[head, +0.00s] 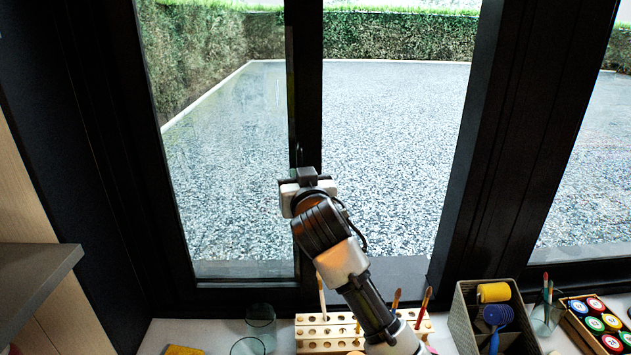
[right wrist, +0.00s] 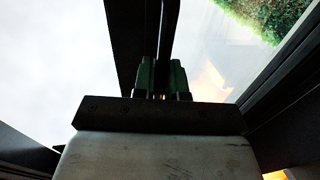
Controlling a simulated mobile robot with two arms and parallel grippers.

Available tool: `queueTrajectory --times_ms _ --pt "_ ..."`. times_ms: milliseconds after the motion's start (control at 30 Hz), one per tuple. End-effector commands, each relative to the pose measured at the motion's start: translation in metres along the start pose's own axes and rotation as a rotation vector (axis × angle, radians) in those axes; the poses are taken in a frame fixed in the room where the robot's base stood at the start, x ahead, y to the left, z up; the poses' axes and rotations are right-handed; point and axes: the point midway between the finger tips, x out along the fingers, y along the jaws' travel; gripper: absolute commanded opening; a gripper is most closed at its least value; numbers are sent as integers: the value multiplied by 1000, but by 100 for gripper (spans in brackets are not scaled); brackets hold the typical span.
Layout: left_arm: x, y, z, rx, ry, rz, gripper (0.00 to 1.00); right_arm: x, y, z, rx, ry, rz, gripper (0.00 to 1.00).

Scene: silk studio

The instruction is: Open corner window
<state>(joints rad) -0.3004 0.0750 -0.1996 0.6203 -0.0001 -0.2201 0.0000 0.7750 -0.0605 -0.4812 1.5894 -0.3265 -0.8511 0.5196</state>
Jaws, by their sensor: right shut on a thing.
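The corner window has dark frames and large panes. A dark upright (head: 305,80) divides the left pane (head: 220,130) from the wider clear area (head: 390,150) on its right. A slim dark handle (head: 299,153) shows on this upright, just above my right gripper (head: 305,174). My right gripper is shut on the handle, and its body hides most of it. In the right wrist view, the two fingers (right wrist: 162,78) stand close together against the dark upright (right wrist: 155,35). I cannot tell whether the sash stands slightly open. My left gripper is not in view.
Below the window, a counter holds drinking glasses (head: 260,320), a wooden brush rack (head: 328,333), a grey box (head: 466,318) with rollers, a glass with brushes (head: 545,316) and a tray of paint pots (head: 570,322). A grey shelf (head: 35,285) juts in at left.

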Motion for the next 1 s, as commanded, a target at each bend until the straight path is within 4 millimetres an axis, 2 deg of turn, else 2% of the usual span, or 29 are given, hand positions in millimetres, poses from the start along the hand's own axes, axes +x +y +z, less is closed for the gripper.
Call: queueTrajectory --times_ms 300,333,500,833,1000 --pt "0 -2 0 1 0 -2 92 0 -1 1 0 -2 -1 0" --pt "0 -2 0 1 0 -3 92 0 -1 1 0 -2 -1 14" --pt "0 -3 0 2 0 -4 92 0 -1 1 0 -1 0 36" --pt "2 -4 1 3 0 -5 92 -3 0 1 0 0 0 36" --pt "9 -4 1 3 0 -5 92 -22 0 3 1 1 0 36"
